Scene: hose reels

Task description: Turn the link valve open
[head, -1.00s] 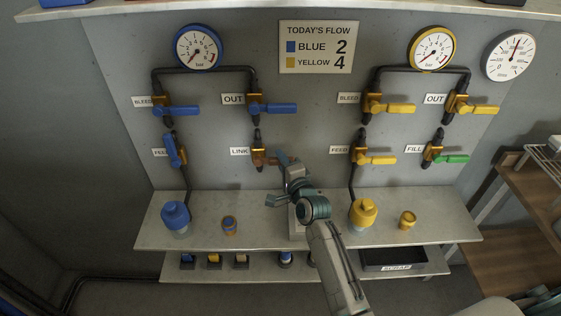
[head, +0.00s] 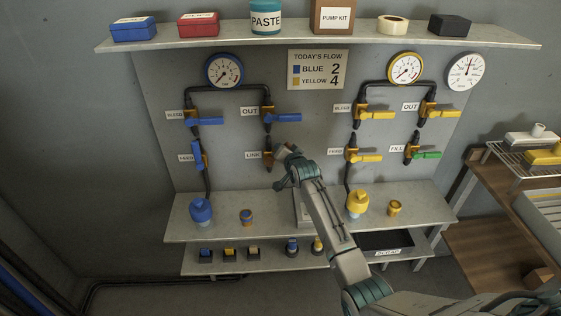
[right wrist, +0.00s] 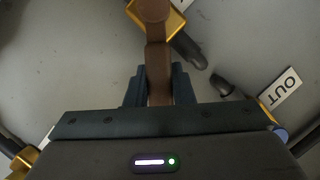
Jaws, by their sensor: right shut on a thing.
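The link valve (head: 268,158) sits on the grey wall panel, right of its LINK label (head: 252,155), below the blue-handled OUT valve. Its brown handle (right wrist: 157,55) shows in the right wrist view, running from the brass body (right wrist: 174,16) down between my fingers. My right gripper (right wrist: 159,86) is shut on this handle. In the head view my right gripper (head: 283,158) is at the valve's right side and hides most of the handle, so its angle is hard to tell there. My left gripper is not in view.
The OUT valve's blue handle (head: 286,117) is close above my gripper. The yellow FEED valve (head: 364,157) is to the right. A flow sign (head: 318,70) hangs above.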

